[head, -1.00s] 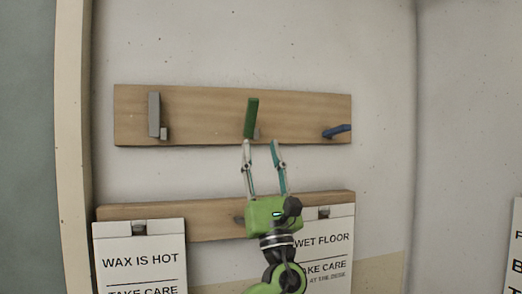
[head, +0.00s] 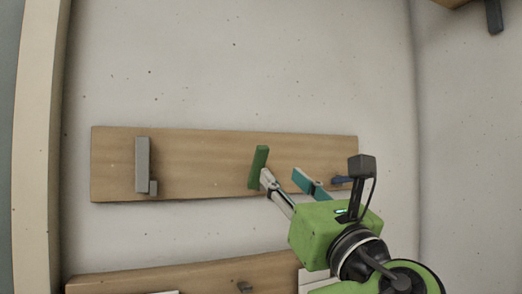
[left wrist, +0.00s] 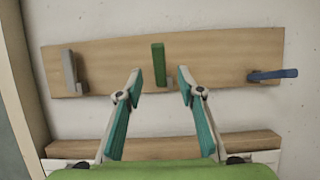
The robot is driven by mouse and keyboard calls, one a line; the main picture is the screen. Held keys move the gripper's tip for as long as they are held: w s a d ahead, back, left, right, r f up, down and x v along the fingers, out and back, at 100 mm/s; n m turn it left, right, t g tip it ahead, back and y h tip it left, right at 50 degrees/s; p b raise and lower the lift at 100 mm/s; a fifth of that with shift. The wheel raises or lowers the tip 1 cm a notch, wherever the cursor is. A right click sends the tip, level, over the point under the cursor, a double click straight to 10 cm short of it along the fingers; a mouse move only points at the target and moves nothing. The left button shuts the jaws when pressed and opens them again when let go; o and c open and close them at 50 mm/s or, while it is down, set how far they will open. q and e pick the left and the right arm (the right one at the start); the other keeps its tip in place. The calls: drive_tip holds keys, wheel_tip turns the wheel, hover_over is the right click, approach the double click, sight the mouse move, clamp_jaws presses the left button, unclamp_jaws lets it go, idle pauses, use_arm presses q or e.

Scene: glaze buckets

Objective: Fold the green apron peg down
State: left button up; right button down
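The green apron peg (head: 259,166) stands upright, tilted slightly, against the wooden rail (head: 200,165) on the wall. It also shows upright in the left wrist view (left wrist: 158,62), in line with the gap between my fingers. My left gripper (head: 283,178) is open, with its fingers apart and nothing held. In the head view one fingertip overlaps the peg's lower end; I cannot tell whether they touch. In the left wrist view the open fingertips (left wrist: 160,74) lie low on either side of the peg. The peg's mount is partly hidden in the head view. My right gripper is not in view.
A grey peg (head: 142,166) stands upright at the rail's left. A blue peg (left wrist: 272,75) sticks out sideways at its right. A lower wooden rail (head: 190,275) runs below. The wall above the pegs is clear.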

sight(262, 158)
use_arm(q)
drive_tip(key=p+x, duration=0.3)
drive_tip(key=x, duration=0.3)
drive_tip(key=shift+w+a+r, duration=0.15)
drive_tip(key=shift+a+r, duration=0.05)
drive_tip(key=shift+a, duration=0.1)
drive_tip(key=p+x, duration=0.2)
drive_tip(key=x, duration=0.2)
drive_tip(key=shift+f, duration=0.1)
drive_tip(key=shift+w+a+p, duration=0.15)
drive_tip(key=shift+w+p, duration=0.2)
drive_tip(key=shift+w, duration=0.15)
drive_tip(key=shift+w+a, duration=0.1)
drive_tip(key=c, duration=0.8)
clamp_jaws()
